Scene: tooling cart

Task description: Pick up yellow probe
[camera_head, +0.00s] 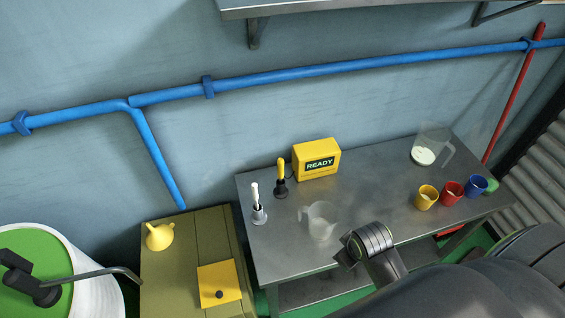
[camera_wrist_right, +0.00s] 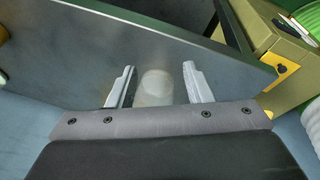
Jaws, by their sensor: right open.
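The yellow probe (camera_head: 281,168) stands upright in a dark holder (camera_head: 280,189) at the back left of the metal cart top, just left of the yellow READY box (camera_head: 317,160). My right gripper (camera_head: 344,258) is over the front of the cart, to the right of and nearer than the probe, apart from it. In the right wrist view its two fingers (camera_wrist_right: 160,85) are spread open. A clear jug (camera_wrist_right: 155,88) shows between them; I cannot tell how far below it is. The probe is not clearly visible in the wrist view. My left gripper is not in view.
A white-handled tool in a stand (camera_head: 257,205) is left of the probe. A clear jug (camera_head: 319,220) stands in front. Yellow (camera_head: 427,198), red (camera_head: 452,194) and blue (camera_head: 475,186) cups and a jug of white liquid (camera_head: 425,155) stand right.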

